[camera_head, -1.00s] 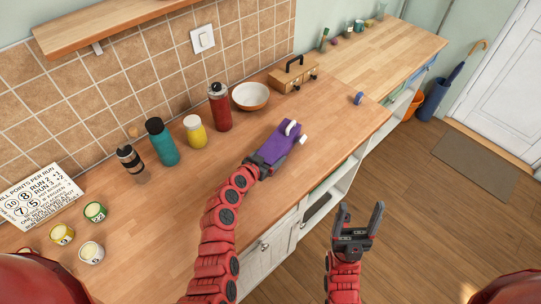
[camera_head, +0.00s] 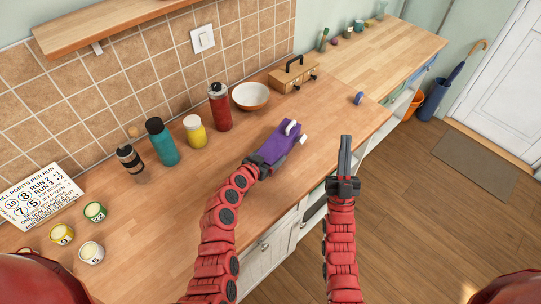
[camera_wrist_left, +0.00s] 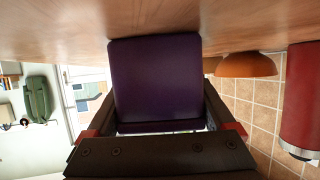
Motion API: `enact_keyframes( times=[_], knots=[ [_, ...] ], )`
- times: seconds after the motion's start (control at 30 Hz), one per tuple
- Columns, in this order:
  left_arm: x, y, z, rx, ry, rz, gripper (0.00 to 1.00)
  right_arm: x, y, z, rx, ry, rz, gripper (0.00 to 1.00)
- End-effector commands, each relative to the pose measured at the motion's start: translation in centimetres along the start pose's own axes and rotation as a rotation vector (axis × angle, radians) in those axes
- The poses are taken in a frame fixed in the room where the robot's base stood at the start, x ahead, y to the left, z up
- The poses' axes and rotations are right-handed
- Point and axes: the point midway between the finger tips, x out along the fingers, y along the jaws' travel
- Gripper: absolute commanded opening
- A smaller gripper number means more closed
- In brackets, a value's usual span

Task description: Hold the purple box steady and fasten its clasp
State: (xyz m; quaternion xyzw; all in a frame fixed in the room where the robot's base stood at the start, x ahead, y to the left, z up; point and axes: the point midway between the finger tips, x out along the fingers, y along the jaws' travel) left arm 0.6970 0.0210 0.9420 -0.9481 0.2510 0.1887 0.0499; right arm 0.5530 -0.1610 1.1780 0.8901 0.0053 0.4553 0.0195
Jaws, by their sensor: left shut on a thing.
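The purple box (camera_head: 283,139) lies on the wooden counter near its front edge. A white clasp part (camera_head: 291,127) stands up from its far end, and a small white piece (camera_head: 304,139) shows at its right side. My left gripper (camera_head: 264,160) is shut on the near end of the box. In the left wrist view the box (camera_wrist_left: 155,80) sits between the two fingers, its face filling the gap. My right gripper (camera_head: 345,157) is in front of the counter's edge, to the right of the box and apart from it. Its fingers are together, with nothing seen between them.
A red bottle (camera_head: 220,107), a white-and-orange bowl (camera_head: 250,96), a yellow jar (camera_head: 195,132) and a teal bottle (camera_head: 161,142) stand behind the box. A wooden case (camera_head: 293,75) with a black handle is farther back. The counter right of the box is mostly clear.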

Motion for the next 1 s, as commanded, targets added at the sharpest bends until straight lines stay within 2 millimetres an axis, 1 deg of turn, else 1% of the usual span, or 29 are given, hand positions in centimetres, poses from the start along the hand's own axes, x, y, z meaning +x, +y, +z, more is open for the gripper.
enact_keyframes(
  times=[0.03, 0.07, 0.1, 0.17, 0.2, 0.27, 0.3, 0.33, 0.37, 0.4, 0.5, 0.6, 0.7, 0.8, 0.9, 0.97, 1.0],
  knots=[
    [0.0, 0.0, 0.0, 0.0, 0.0, 0.0, 0.47, 1.3, 0.0, 2.4, -0.003, -0.061, 0.003, 0.0],
    [0.0, 0.0, 0.0, 0.0, 0.0, 0.0, 0.47, 1.8, 0.0, 3.9, -0.005, -0.106, 0.004, 0.0],
    [0.0, 0.0, 0.0, 0.0, 0.0, 0.0, 0.47, 2.5, 0.0, 6.0, -0.007, -0.164, 0.005, 0.0],
    [0.0, 0.0, 0.0, 0.0, 0.0, 0.0, 0.47, 3.5, 0.0, 9.2, -0.011, -0.261, 0.005, 0.0],
    [0.0, 0.0, 0.0, 0.0, 0.0, 0.0, 0.47, 4.0, -0.1, 11.3, -0.012, -0.327, 0.004, 0.0],
    [0.0, 0.0, 0.0, 0.0, 0.0, 0.0, 0.47, 4.8, -0.2, 14.6, -0.013, -0.43, 0.002, 0.0],
    [0.0, 0.0, 0.0, 0.0, 0.0, 0.0, 0.47, 5.2, -0.3, 16.7, -0.013, -0.503, 0.0, 0.0],
    [0.0, 0.0, 0.0, 0.0, 0.0, 0.0, 0.47, 5.6, -0.4, 18.2, -0.013, -0.555, -0.002, 0.0],
    [0.0, 0.0, 0.0, 0.0, 0.0, 0.0, 0.47, 5.8, -0.5, 19.7, -0.014, -0.61, -0.005, 0.0],
    [0.0, 0.0, 0.0, 0.0, 0.0, 0.0, 0.47, 6.0, -0.7, 21.7, -0.014, -0.686, -0.01, 0.0],
    [0.0, 0.0, 0.0, 0.0, 0.0, 0.0, 0.47, 5.9, -1.2, 26.0, -0.012, -0.877, -0.028, 0.0],
    [0.0, 0.0, 0.0, 0.0, 0.0, 0.0, 0.47, 5.8, -1.9, 29.2, -0.01, -1.058, -0.05, 0.0],
    [0.0, 0.0, 0.0, 0.0, 0.0, 0.0, 0.47, 5.0, -2.5, 31.6, -0.009, -1.247, -0.08, 0.0],
    [0.0, 0.0, 0.0, 0.0, 0.0, 0.0, 0.47, 4.2, -3.2, 32.8, -0.008, -1.428, -0.114, 0.0],
    [0.0, 0.0, 0.0, 0.0, 0.0, 0.0, 0.47, 3.2, -3.8, 32.9, -0.009, -1.612, -0.155, 0.0],
    [0.0, 0.0, 0.0, 0.0, 0.0, 0.0, 0.47, 2.5, -4.2, 32.5, -0.009, -1.721, -0.182, 0.0],
    [0.0, 0.0, 0.0, 0.0, 0.0, 0.0, 0.47, 2.1, -4.4, 32.0, -0.01, -1.793, -0.2, 0.0]
  ],
)
